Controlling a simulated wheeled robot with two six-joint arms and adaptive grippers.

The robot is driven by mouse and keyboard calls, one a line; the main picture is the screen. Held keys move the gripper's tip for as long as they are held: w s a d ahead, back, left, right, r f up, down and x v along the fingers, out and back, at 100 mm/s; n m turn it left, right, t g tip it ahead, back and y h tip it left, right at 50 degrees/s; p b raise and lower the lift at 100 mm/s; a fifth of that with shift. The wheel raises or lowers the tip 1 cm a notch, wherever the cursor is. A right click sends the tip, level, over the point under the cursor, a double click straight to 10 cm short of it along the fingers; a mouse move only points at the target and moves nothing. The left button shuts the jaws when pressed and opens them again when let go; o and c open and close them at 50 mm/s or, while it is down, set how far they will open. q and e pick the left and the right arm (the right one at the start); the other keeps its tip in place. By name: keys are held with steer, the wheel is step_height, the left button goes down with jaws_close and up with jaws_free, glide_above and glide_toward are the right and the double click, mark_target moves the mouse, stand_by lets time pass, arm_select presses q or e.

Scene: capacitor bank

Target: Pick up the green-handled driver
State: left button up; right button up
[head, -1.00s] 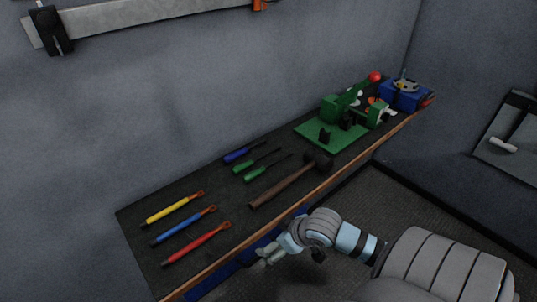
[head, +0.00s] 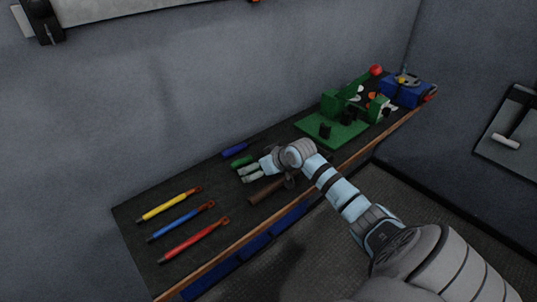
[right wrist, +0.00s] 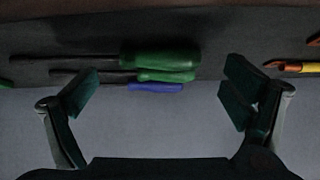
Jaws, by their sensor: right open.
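Two green-handled drivers lie on the dark bench. In the head view one green handle (head: 241,161) shows just beyond my right gripper (head: 245,174); the other is hidden by the gripper. In the right wrist view both show side by side, a larger-looking green handle (right wrist: 160,60) and a second green handle (right wrist: 166,76), with shafts pointing left. My right gripper (right wrist: 160,93) is open, its fingers to either side of the handles in that view, with nothing held. I cannot tell its exact height above them. My left gripper is not in view.
A blue-handled driver (head: 235,149) lies beside the green ones. A hammer's brown handle (head: 265,190) lies partly under my right gripper. Yellow (head: 168,204), blue (head: 180,222) and red (head: 193,240) tools lie to the left. A green fixture (head: 332,132) stands at the right.

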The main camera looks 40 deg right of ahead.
steer(key=x, duration=0.2)
steer(key=shift+w+a+f, duration=0.15)
steer(key=shift+w+f, duration=0.05)
steer(key=shift+w, duration=0.05)
steer(key=shift+s, duration=0.15)
steer(key=c, duration=1.3)
steer(key=shift+r, duration=0.1)
